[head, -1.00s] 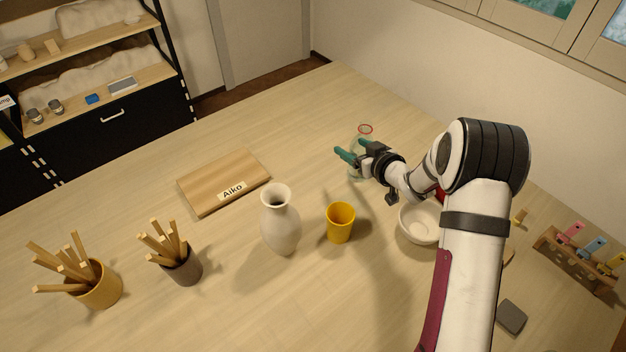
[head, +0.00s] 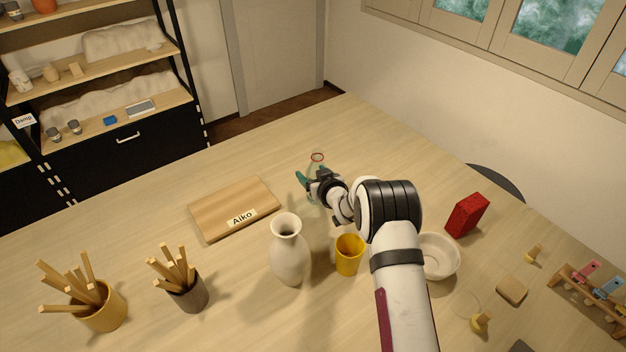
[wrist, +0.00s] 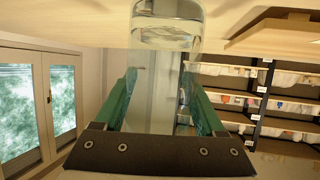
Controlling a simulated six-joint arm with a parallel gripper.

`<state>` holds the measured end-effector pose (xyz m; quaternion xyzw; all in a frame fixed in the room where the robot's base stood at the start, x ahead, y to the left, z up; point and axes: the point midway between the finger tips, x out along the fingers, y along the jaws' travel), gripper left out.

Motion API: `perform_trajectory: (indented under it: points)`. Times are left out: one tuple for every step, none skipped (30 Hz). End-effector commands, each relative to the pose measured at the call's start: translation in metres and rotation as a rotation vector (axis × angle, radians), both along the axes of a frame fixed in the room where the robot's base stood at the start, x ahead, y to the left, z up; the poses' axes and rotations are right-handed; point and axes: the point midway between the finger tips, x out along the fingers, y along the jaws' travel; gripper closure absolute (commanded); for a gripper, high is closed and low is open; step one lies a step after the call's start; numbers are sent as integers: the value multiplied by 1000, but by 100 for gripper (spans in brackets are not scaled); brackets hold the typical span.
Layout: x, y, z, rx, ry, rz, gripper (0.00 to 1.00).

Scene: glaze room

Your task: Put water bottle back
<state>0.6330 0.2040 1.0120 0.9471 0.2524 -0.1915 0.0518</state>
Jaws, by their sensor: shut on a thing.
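The water bottle is clear and hard to make out. Its red ring (head: 317,157) shows in the head view, just beyond my gripper (head: 309,181). In the wrist view the clear bottle (wrist: 163,70) stands between my green fingers (wrist: 160,105), which are shut on it from both sides. Some clear liquid shows near its end at the top of the picture, by the table. I cannot tell whether its base touches the table.
A board labelled Aiko (head: 235,208) lies left of my gripper. A pale vase (head: 290,252), yellow cup (head: 349,256) and white bowl (head: 440,258) stand nearer. A red block (head: 467,215) is at right. Stick-filled pots (head: 100,306) stand front left. The table's far part is clear.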

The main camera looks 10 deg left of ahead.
Motion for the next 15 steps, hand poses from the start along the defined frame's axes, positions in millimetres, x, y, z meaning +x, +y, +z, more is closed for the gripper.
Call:
perform_trajectory:
  points:
    - [0, 0, -11, 0, 1, 0, 97]
    - [0, 0, -15, -1, 0, 0, 97]
    - [0, 0, -20, -1, 0, 0, 97]
    - [0, 0, -22, -1, 0, 0, 97]
    - [0, 0, -23, 0, -1, 0, 97]
    - [0, 0, -23, -1, -3, 1, 97]
    - [0, 0, -23, -1, -3, 1, 97]
    - [0, 0, -23, -1, -3, 1, 97]
    - [0, -1, -23, -1, -3, 1, 97]
    - [0, -1, -23, 0, -2, 0, 97]
    - [0, -1, -23, 0, -2, 0, 97]
    - [0, -1, -23, 0, -1, 0, 97]
    - [0, -1, -24, 0, -1, 0, 97]
    - [0, -1, -25, 0, -1, 0, 97]
    - [0, -1, -26, 0, -1, 0, 26]
